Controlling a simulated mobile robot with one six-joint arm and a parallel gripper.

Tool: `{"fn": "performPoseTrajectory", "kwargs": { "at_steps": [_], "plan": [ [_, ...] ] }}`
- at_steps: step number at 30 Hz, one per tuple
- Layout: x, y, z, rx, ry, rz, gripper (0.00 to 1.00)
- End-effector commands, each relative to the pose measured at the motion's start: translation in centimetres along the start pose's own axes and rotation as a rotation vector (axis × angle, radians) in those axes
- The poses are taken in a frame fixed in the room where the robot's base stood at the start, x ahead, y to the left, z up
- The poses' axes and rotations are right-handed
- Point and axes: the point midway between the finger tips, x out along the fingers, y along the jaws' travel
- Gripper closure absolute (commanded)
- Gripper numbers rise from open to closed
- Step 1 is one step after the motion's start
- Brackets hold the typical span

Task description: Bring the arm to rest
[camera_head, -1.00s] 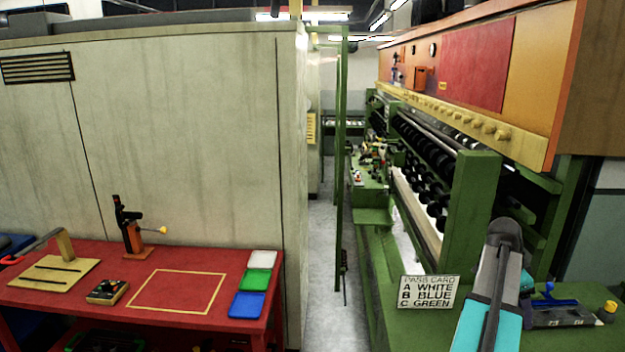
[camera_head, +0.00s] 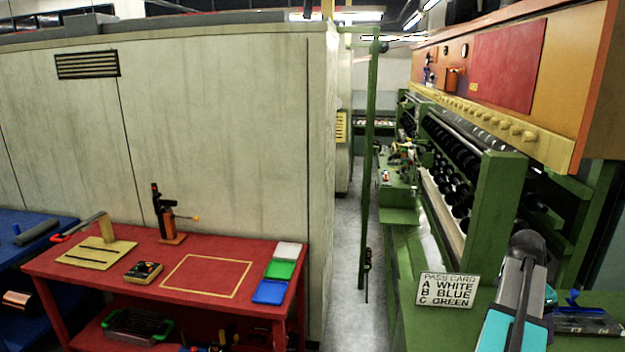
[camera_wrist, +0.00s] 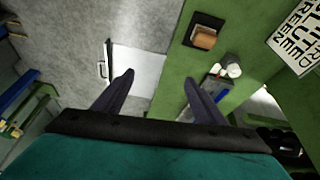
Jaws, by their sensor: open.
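My gripper (camera_wrist: 160,88) shows in the wrist view with its two dark fingers spread wide apart and nothing between them. Below it are the green machine bed (camera_wrist: 178,75) and the grey floor (camera_wrist: 75,30). In the head view my teal and grey arm reaches up at the lower right, over the green bed (camera_head: 415,275); the gripper itself cannot be made out there. A pass card (camera_head: 448,289) reading A white, B blue, C green stands just left of the arm; it also shows in the wrist view (camera_wrist: 295,40).
A red table (camera_head: 130,310) at left holds white (camera_head: 288,251), green (camera_head: 279,269) and blue (camera_head: 269,291) trays, a yellow outlined square, and tools. A narrow floor aisle (camera_head: 345,290) lies between the grey cabinet (camera_head: 220,130) and the green machine (camera_head: 490,210). A blue-handled tool (camera_head: 590,318) lies right of my arm.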

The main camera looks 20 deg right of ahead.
Motion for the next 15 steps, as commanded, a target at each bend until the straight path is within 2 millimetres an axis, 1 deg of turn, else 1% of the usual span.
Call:
{"fn": "performPoseTrajectory", "kwargs": {
  "at_steps": [1, 5, 8, 11, 14, 15],
  "plan": [
    [0.1, -0.4, 0.8, -0.020, -0.004, -0.004, 0.35],
    [0.4, -1.6, 3.1, -0.082, -0.014, -0.016, 0.35],
    [0.6, -2.7, 5.4, -0.141, -0.023, -0.029, 0.35],
    [0.8, -3.9, 8.2, -0.216, -0.034, -0.044, 0.35],
    [1.1, -5.3, 12.1, -0.315, -0.049, -0.064, 0.35],
    [1.2, -5.9, 13.8, -0.358, -0.055, -0.073, 0.35]
  ]
}}
